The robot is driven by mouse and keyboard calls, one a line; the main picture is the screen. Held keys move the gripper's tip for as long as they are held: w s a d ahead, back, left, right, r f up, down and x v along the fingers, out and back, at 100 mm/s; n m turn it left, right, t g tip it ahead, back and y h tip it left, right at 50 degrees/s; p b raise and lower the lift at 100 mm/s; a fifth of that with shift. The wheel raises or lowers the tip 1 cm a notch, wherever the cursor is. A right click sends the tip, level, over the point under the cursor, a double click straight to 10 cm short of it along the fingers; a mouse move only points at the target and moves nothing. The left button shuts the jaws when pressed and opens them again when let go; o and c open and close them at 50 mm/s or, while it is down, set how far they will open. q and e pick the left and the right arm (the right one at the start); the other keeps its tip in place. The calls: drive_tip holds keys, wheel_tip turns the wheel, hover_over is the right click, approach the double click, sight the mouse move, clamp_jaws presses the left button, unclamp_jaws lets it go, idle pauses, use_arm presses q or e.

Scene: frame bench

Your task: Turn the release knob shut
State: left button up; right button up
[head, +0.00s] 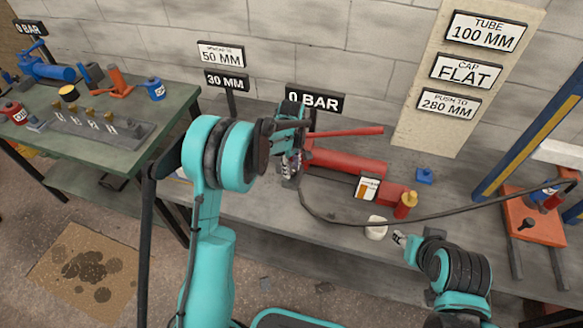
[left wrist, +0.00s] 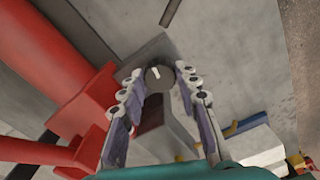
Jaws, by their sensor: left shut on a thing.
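The red hand pump (head: 348,162) lies on the grey bench, with its red lever (head: 350,132) above the cylinder. In the left wrist view the release knob (left wrist: 158,76) is a dark round knob with a white mark, on a grey block at the end of the red pump body (left wrist: 95,100). My left gripper (head: 291,166) is at the pump's left end, its fingers around the knob in the left wrist view (left wrist: 160,84), shut on it. In the head view the knob is hidden by the gripper. My right gripper (head: 399,238) is low over the bench front; its opening is unclear.
A black hose (head: 345,222) runs from the pump to the right. A "0 BAR" sign (head: 315,100) stands behind. A green table (head: 60,150) is left.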

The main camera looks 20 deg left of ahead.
use_arm(q)
drive_tip(key=m, duration=1.2)
drive_tip(key=shift+m+p, duration=0.3)
drive_tip(key=shift+m, duration=1.6)
drive_tip(key=o, duration=1.2)
drive_tip(key=shift+c, duration=0.2)
